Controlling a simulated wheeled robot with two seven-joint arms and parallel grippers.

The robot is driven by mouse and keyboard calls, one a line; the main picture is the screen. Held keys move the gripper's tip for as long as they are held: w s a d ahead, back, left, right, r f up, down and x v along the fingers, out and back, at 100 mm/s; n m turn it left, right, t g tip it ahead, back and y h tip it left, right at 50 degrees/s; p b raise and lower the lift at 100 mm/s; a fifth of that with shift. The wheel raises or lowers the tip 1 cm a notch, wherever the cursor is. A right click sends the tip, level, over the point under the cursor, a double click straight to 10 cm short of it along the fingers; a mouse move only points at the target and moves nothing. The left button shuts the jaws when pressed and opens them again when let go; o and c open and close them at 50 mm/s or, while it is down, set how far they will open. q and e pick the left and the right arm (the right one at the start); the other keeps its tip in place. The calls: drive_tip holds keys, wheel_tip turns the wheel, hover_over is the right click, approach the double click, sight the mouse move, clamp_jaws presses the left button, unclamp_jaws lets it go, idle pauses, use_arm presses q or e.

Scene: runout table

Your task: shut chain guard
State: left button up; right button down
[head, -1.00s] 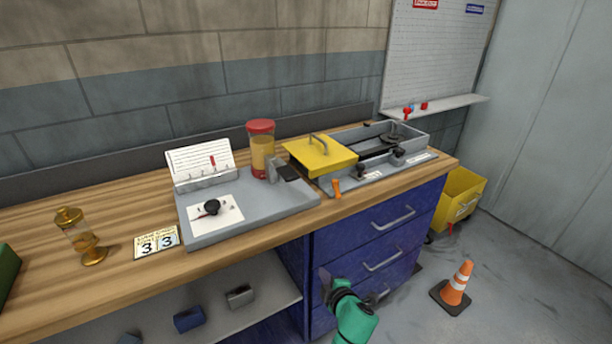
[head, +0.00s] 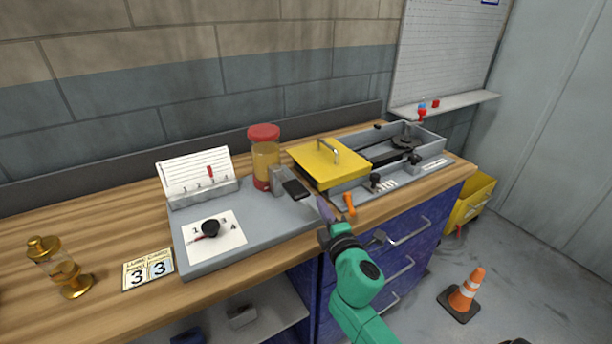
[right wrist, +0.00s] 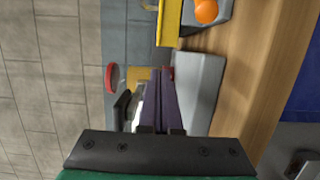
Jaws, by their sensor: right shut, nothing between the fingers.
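A yellow edge of the guard (right wrist: 168,22) also shows at the top of the right wrist view. My right gripper (head: 324,208) is shut and empty, in front of the guard and just left of an orange handle (head: 349,204), apart from the guard. Its purple fingers also show in the right wrist view (right wrist: 159,98). My left gripper is not in view.
A grey panel (head: 262,222) with a black knob (head: 210,228) lies left of the housing. A red-lidded jar (head: 264,160) and a small dark-topped block (head: 294,188) stand close to the guard's left. A traffic cone (head: 465,290) is on the floor at right.

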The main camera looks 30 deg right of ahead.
drive_tip(key=shift+w, duration=0.35)
drive_tip(key=shift+w+d+r, duration=0.1)
drive_tip(key=shift+w+r, duration=0.05)
drive_tip(key=shift+r, duration=0.15)
drive_tip(key=w, duration=0.1)
drive_tip(key=w+p, duration=0.1)
drive_tip(key=shift+w+d+r, duration=0.25)
drive_tip(key=shift+w+r, duration=0.05)
drive_tip(key=shift+r, duration=0.05)
drive_tip(key=x, duration=0.5)
drive_tip(key=shift+f, duration=0.4)
drive_tip(key=shift+w+r, duration=0.1)
drive_tip(key=shift+w, duration=0.05)
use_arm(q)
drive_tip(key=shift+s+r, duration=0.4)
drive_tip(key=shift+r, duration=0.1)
use_arm(e)
drive_tip(key=shift+d, duration=0.1)
